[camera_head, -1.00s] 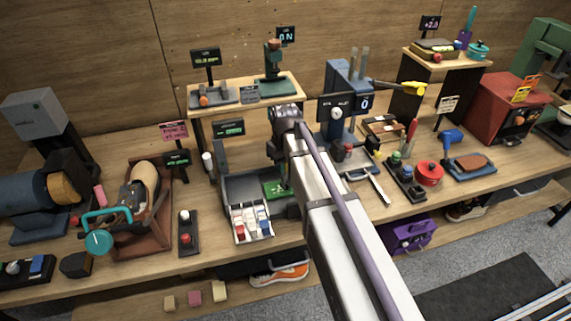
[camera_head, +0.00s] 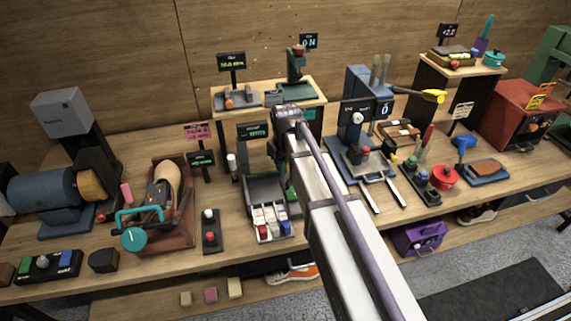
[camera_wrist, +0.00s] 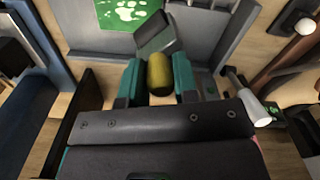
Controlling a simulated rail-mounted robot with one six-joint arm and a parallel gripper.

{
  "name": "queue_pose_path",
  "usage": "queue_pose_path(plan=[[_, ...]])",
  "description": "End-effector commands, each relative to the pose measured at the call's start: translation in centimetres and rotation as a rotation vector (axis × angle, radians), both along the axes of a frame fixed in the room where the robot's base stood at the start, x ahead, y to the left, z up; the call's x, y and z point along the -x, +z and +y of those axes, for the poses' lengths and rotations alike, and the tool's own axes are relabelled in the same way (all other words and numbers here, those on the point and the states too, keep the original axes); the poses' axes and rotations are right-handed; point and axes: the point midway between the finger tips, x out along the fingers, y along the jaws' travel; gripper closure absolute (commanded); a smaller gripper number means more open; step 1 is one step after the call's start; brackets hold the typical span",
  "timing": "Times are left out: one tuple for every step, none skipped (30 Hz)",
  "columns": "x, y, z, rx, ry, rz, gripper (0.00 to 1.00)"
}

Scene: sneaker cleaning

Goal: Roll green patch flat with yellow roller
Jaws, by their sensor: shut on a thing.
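In the wrist view, my gripper (camera_wrist: 158,80) is shut on a yellow roller (camera_wrist: 159,74), which sits between the two teal fingers. The green patch (camera_wrist: 128,12) with a pale paw print lies on a grey tray just beyond the roller, near the top edge. A dark grey tilted plate (camera_wrist: 158,33) stands between the roller and the patch. The roller looks apart from the patch, but its height cannot be told.
The grey tray (camera_head: 264,189) holds red, white and blue pieces at its front. A small black box with red and white knobs (camera_head: 210,232) stands to its left. A press with two rails (camera_head: 366,165) stands to the right. A white cylinder (camera_wrist: 252,108) is close by in the wrist view.

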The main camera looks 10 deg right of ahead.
Motion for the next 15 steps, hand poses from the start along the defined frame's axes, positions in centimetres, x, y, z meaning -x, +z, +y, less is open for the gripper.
queue_pose_path(plan=[[0.0,1.0,0.0,0.0,0.0,0.0,1.0],[0.0,1.3,0.0,0.0,0.0,0.0,1.0],[0.0,1.6,0.0,0.0,0.0,0.0,1.0],[0.0,1.9,0.0,0.0,0.0,0.0,1.0],[0.0,2.2,0.0,0.0,0.0,0.0,1.0],[0.0,2.5,0.0,0.0,0.0,0.0,1.0],[0.0,2.8,0.0,0.0,0.0,0.0,1.0],[0.0,3.1,0.0,0.0,0.0,0.0,1.0],[0.0,3.4,0.0,0.0,0.0,0.0,1.0],[0.0,3.7,0.0,0.0,0.0,0.0,1.0],[0.0,3.9,0.0,0.0,0.0,0.0,1.0],[0.0,4.2,0.0,0.0,0.0,0.0,1.0],[0.0,4.4,0.0,0.0,0.0,0.0,1.0],[0.0,4.6,0.0,0.0,0.0,0.0,1.0],[0.0,4.7,0.0,0.0,0.0,0.0,1.0]])
